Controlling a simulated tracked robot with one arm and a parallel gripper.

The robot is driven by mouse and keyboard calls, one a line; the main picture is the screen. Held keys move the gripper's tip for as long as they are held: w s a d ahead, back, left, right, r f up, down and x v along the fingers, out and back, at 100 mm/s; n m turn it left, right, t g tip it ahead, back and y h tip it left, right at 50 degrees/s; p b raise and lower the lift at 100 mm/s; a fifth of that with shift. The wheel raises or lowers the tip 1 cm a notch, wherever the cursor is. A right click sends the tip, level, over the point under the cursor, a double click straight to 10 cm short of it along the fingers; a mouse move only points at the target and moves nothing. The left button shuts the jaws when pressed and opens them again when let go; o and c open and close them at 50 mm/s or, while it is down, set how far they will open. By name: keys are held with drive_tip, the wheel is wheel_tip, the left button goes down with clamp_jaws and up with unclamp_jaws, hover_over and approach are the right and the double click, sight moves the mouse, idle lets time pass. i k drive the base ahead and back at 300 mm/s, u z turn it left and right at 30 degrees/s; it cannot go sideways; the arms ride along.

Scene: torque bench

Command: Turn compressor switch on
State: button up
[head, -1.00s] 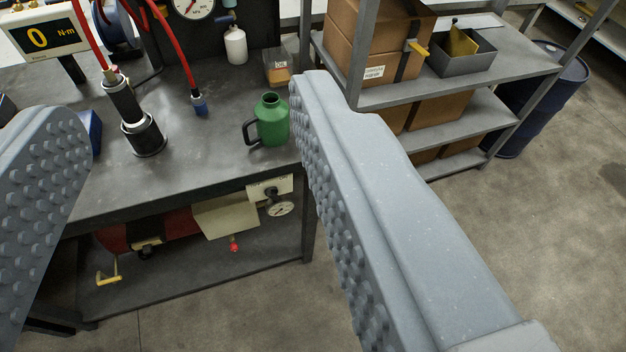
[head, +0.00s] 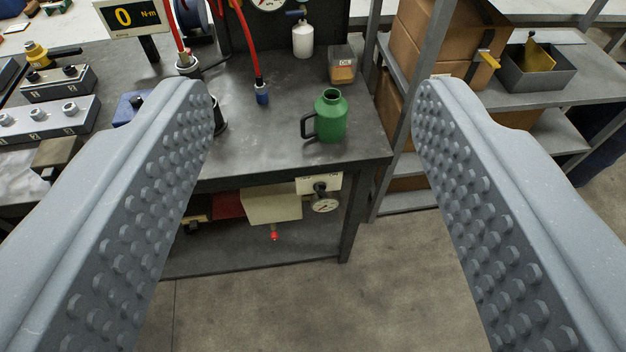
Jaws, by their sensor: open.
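The compressor sits on the shelf under the bench, partly hidden by my left finger. Its beige box (head: 270,206) shows, with part of a red tank (head: 228,205) left of it. A pale panel (head: 306,184) carries a black knob (head: 320,188) with a round gauge (head: 325,205) below it. A small red knob (head: 274,235) hangs beneath the box. I cannot tell which part is the switch or its state. My gripper (head: 315,100) is open and empty, its studded fingers wide apart. The compressor lies beyond it, between the fingers in the picture.
A green jug (head: 331,118) stands on the bench top (head: 270,140) near its right end. Red hoses (head: 248,40) hang above the bench. A shelf rack (head: 400,90) with cardboard boxes stands to the right. The floor (head: 390,290) in front is clear.

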sight(320, 186)
drive_tip(key=u, duration=0.6)
drive_tip(key=k, duration=1.2)
drive_tip(key=z, duration=0.85)
drive_tip(key=i, duration=1)
